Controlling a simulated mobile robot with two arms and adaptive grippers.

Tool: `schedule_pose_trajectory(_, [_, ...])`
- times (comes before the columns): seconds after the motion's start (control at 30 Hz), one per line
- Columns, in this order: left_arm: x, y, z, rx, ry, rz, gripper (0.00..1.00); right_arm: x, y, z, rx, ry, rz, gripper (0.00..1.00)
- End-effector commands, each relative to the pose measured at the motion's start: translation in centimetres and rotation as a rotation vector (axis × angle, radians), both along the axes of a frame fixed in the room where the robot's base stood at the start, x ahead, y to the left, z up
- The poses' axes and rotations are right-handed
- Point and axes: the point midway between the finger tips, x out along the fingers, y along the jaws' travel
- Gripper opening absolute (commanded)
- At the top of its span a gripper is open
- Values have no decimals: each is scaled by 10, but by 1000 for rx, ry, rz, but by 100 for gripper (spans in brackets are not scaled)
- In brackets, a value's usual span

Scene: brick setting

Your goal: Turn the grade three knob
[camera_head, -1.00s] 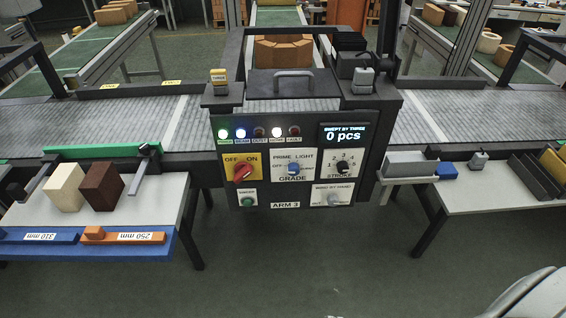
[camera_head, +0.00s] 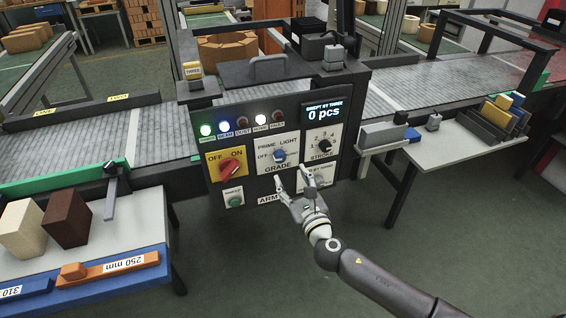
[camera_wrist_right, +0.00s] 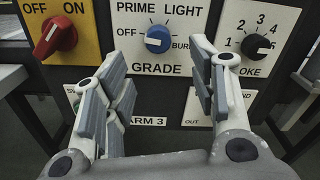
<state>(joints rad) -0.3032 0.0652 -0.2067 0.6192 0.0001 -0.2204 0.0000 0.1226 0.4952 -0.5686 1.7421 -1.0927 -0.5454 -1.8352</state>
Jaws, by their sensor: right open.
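The grade knob (camera_head: 279,156) is a blue dial with a white pointer on a white plate marked OFF, PRIME, LIGHT and GRADE. In the right wrist view the knob (camera_wrist_right: 158,39) shows with its pointer toward OFF at the left, and part of a BURN-like label at the right. My right gripper (camera_head: 292,182) is just below and right of the knob in the head view, apart from it. In the right wrist view the open fingers (camera_wrist_right: 160,85) stand either side of the GRADE label, below the knob, with nothing between them. My left gripper is not in view.
A red OFF/ON switch (camera_head: 231,167) is left of the knob and a black stroke knob (camera_head: 324,146) is right. A green button (camera_head: 235,201) sits lower left. Side tables (camera_head: 458,150) flank the panel.

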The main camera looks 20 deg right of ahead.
Motion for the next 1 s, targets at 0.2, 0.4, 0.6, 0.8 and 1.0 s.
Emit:
schedule_pose_trajectory(0.2, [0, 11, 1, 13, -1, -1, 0, 42, 2, 1, 5, -1, -2, 52])
schedule_pose_trajectory(0.4, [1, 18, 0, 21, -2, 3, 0, 69, 2, 0, 5, 1, -1, 52])
schedule_pose_trajectory(0.6, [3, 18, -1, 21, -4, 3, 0, 81, 3, 0, 5, 1, 0, 52])
schedule_pose_trajectory(0.8, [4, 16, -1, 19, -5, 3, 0, 83, 3, -1, 5, 2, 0, 52])
schedule_pose_trajectory(1.0, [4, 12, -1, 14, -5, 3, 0, 83, 3, -1, 6, 2, 0, 41])
